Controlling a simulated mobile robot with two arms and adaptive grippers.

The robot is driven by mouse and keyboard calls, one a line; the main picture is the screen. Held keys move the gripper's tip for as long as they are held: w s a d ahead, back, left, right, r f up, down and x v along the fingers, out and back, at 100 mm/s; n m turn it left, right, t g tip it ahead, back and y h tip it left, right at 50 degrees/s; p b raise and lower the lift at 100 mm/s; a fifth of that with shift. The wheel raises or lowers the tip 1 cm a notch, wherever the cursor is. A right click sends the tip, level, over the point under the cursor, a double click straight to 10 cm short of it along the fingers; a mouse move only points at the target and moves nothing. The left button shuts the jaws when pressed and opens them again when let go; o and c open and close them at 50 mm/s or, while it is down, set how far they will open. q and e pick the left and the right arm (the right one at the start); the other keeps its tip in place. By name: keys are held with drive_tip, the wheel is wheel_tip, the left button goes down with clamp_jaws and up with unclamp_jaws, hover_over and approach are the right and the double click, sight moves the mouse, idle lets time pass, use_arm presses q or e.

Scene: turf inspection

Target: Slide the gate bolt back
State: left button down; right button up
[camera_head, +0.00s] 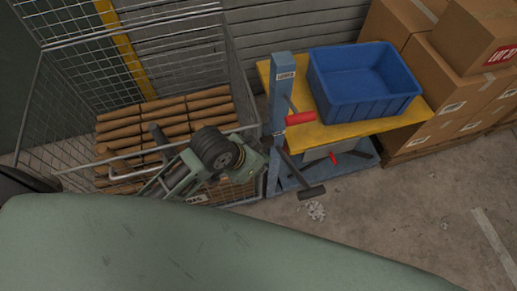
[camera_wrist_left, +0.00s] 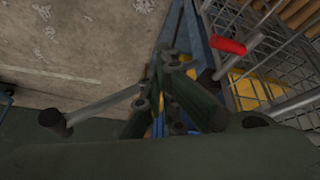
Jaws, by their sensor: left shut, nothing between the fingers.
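A blue post (camera_head: 278,112) stands beside the wire cage. A red handle (camera_head: 300,118) on a grey rod shows at the post, and it also shows in the left wrist view (camera_wrist_left: 228,46). A bent grey rod (camera_head: 135,173) crosses the cage front. I cannot tell for certain which piece is the gate bolt. My left gripper (camera_wrist_left: 163,68) is shut and empty in the wrist view, in front of the blue post and apart from the red handle. In the head view my green arm end hides part of the cage front, and the fingertips are hard to make out. My right gripper is out of view.
The wire cage (camera_head: 82,40) holds several brown rolls (camera_head: 185,105). A blue bin (camera_head: 365,80) sits on a yellow tabletop (camera_head: 420,112). A black-ended lever (camera_head: 311,192) sticks out below. Cardboard boxes (camera_head: 450,85) stack at right. The floor (camera_head: 400,210) at lower right is mostly clear.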

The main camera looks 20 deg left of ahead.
use_arm(q)
drive_tip(key=w+a+r+m+g, duration=0.2)
drive_tip(key=w+r+m, duration=0.2)
drive_tip(key=r, duration=0.4)
drive_tip(key=shift+w+a+r+m, duration=0.25)
drive_tip(key=shift+w+r+m, duration=0.15)
drive_tip(key=shift+w, duration=0.5)
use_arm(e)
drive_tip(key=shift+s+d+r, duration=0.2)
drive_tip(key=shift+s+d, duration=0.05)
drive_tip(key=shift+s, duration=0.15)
use_arm(q)
drive_tip(key=shift+f, duration=0.1)
wheel_tip(320, 180, down, 10)
drive_tip(key=p, duration=0.1)
drive_tip(key=shift+s+a+p, duration=0.15)
drive_tip(key=shift+a+p, duration=0.05)
drive_tip(key=shift+p, duration=0.1)
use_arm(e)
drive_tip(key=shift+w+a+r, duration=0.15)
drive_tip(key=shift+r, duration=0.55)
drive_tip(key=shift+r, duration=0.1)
